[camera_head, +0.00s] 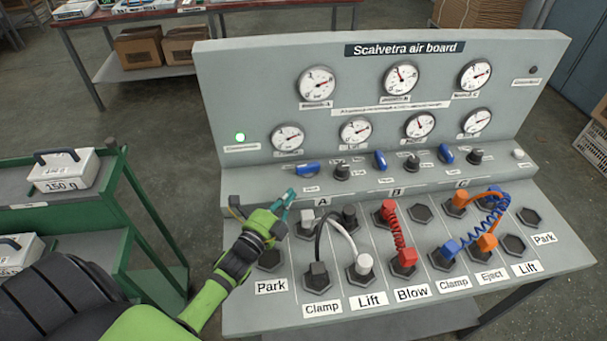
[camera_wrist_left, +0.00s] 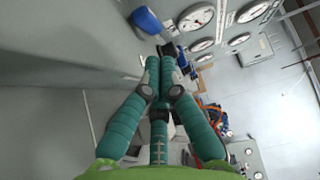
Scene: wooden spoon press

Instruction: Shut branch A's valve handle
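Branch A's valve handle (camera_head: 307,168) is blue and lies nearly sideways on the board's sloped ledge, above the "A" label (camera_head: 322,202). The blue handles of B (camera_head: 380,160) and C (camera_head: 446,155) point more up and down the picture. My left gripper (camera_head: 287,199) is below and left of handle A, apart from it. In the left wrist view its teal fingers (camera_wrist_left: 160,62) are drawn together with nothing seen between them. A large blue handle (camera_wrist_left: 146,20), likely A's, shows just beyond the tips there. My right gripper is out of view.
Black knobs (camera_head: 342,172) sit between the handles. Several gauges (camera_head: 317,84) line the panel. Coiled and plain hoses, including a red one (camera_head: 396,232), stand up from sockets on the lower deck. A green cart (camera_head: 130,200) with labelled weights is at left.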

